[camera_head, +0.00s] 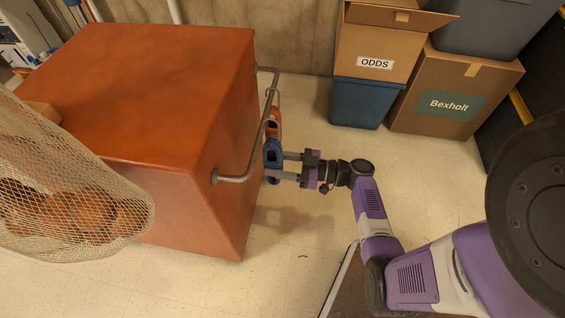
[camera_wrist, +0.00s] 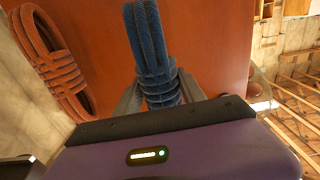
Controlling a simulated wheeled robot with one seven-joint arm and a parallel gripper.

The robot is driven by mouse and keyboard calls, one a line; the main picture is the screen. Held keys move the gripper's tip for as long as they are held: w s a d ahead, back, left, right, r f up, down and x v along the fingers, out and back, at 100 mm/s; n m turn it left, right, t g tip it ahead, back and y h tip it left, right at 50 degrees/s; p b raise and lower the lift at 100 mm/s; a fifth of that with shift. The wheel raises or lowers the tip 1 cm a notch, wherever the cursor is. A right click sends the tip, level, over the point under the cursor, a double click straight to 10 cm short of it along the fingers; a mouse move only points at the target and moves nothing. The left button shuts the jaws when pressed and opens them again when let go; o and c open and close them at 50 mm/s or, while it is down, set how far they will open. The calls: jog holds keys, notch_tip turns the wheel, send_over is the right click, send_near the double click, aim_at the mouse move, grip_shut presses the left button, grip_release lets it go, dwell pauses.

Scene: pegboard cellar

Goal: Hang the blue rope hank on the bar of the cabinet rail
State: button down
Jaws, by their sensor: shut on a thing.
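The blue rope hank (camera_head: 272,152) is held at my gripper (camera_head: 281,164), right beside the cabinet rail. In the wrist view the blue hank (camera_wrist: 150,45) stands between the two fingers (camera_wrist: 160,92), which are shut on its wrapped part. The cabinet rail (camera_head: 254,149) is a grey bar along the right side of the orange-red cabinet (camera_head: 165,95). The hank's upper end is close to the bar; I cannot tell whether its loop goes around it. An orange rope hank (camera_head: 275,122) is at the rail just behind the blue one, and shows at left in the wrist view (camera_wrist: 52,62).
A net with brownish balls (camera_head: 75,200) hangs at the left front. A blue bin (camera_head: 357,101) under an ODDS box (camera_head: 377,50) and a Bexholt box (camera_head: 455,95) stand at the back right. The floor right of the cabinet is mostly clear.

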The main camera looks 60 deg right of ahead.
jog(key=shift+p+x, duration=0.4)
jog(key=shift+x, duration=1.15)
notch_tip(320, 180, down, 4)
jog(key=b, duration=0.5)
jog(key=shift+r, duration=0.1)
jog(key=c, duration=0.6)
grip_release()
jog(key=shift+s, duration=0.1)
jog(key=v, duration=0.7)
jog(key=shift+s+p, duration=0.3)
jog(key=shift+s, duration=0.05)
